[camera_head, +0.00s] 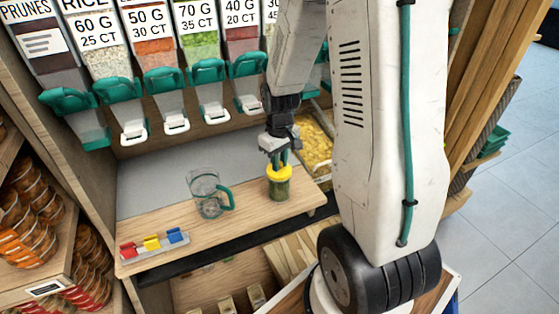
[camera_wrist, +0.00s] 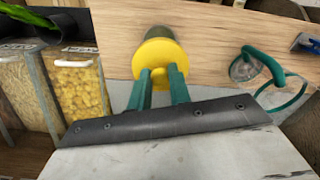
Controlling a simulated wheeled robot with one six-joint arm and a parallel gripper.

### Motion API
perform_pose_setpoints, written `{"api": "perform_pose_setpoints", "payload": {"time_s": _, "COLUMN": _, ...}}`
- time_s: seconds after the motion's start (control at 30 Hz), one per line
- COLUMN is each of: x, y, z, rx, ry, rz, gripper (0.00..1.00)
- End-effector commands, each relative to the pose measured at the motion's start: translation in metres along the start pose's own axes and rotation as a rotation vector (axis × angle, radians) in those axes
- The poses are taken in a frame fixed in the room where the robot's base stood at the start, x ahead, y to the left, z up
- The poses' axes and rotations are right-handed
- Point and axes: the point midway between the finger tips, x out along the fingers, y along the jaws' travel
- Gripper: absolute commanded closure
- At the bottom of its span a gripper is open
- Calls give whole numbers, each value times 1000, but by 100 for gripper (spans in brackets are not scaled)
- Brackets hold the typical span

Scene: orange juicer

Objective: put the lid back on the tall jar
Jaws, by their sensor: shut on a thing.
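The tall jar (camera_head: 279,190) is clear with a dark green content and stands on the wooden counter. The yellow lid (camera_head: 279,174) is at the jar's mouth; I cannot tell whether it is fully seated. The lid also shows in the wrist view (camera_wrist: 158,57), with the jar (camera_wrist: 158,33) partly hidden behind it. My gripper (camera_head: 279,160) is above the jar, pointing down, with its green fingers shut on the lid's top. The fingers also show in the wrist view (camera_wrist: 159,76).
A clear pitcher with a green handle (camera_head: 206,193) stands left of the jar. Red, yellow and blue clips (camera_head: 152,243) lie in a rack at the front left. Dispensers (camera_head: 153,75) hang behind. A bin of yellow pieces (camera_head: 316,148) is right of the jar.

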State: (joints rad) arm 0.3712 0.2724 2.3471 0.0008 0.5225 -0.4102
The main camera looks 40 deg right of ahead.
Motion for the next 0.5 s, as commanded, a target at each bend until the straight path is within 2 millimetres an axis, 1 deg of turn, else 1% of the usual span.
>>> {"api": "perform_pose_setpoints", "payload": {"time_s": 0.37, "x": 0, "y": 0, "z": 0, "rx": 0, "ry": 0, "rz": 0, "gripper": 100}}
{"api": "perform_pose_setpoints", "payload": {"time_s": 0.4, "x": 0, "y": 0, "z": 0, "rx": 0, "ry": 0, "rz": 0, "gripper": 69}}
{"api": "perform_pose_setpoints", "payload": {"time_s": 0.43, "x": 0, "y": 0, "z": 0, "rx": 0, "ry": 0, "rz": 0, "gripper": 61}}
{"api": "perform_pose_setpoints", "payload": {"time_s": 0.47, "x": 0, "y": 0, "z": 0, "rx": 0, "ry": 0, "rz": 0, "gripper": 55}}
{"api": "perform_pose_setpoints", "payload": {"time_s": 0.5, "x": 0, "y": 0, "z": 0, "rx": 0, "ry": 0, "rz": 0, "gripper": 55}}
